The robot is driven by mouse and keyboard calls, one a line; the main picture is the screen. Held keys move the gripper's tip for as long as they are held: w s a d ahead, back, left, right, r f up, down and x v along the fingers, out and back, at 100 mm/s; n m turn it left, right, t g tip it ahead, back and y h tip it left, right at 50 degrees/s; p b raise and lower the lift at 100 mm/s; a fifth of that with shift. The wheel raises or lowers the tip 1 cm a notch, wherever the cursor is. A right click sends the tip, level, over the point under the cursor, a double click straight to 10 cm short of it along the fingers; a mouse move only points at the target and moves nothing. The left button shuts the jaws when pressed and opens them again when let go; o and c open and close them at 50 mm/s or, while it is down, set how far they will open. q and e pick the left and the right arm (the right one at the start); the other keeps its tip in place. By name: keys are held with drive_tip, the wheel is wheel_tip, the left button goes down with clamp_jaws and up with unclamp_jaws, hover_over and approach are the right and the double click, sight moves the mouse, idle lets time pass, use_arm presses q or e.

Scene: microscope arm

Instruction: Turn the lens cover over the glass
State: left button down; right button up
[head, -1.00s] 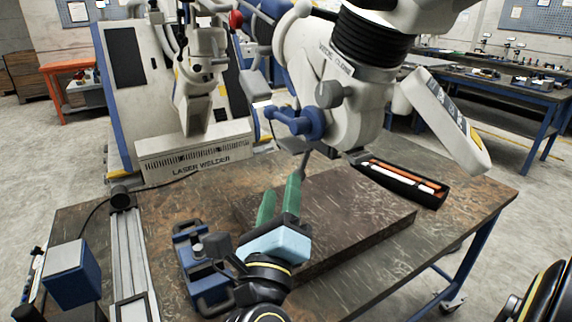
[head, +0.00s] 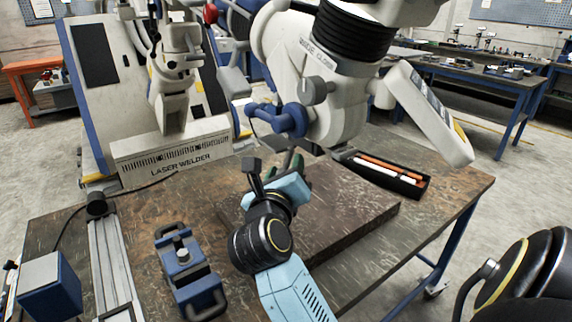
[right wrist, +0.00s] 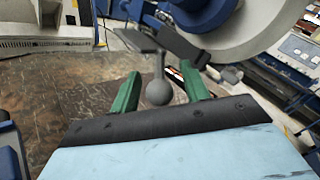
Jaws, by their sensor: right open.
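In the right wrist view, a grey ball knob (right wrist: 158,92) hangs on a short stem below the microscope head (right wrist: 225,25). The stem meets a dark flat plate (right wrist: 136,41), which looks like the lens cover. I cannot make out the glass. My right gripper (right wrist: 160,72) is open, its green fingers on either side of the knob, with visible gaps and no clear contact. In the head view my right gripper (head: 291,158) is just under the white microscope head (head: 335,100); its wrist and the head hide the knob there. My left gripper is out of view.
A brown slab (head: 345,215) lies on the worktable (head: 455,190) below the gripper. A black tray of coloured sticks (head: 385,178) sits to its right. A blue clamp block (head: 188,270) and a metal rail (head: 112,260) are at left. The laser welder (head: 170,155) stands behind.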

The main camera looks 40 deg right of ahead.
drive_tip(key=shift+x, duration=0.9)
drive_tip(key=shift+c, duration=0.4)
clamp_jaws()
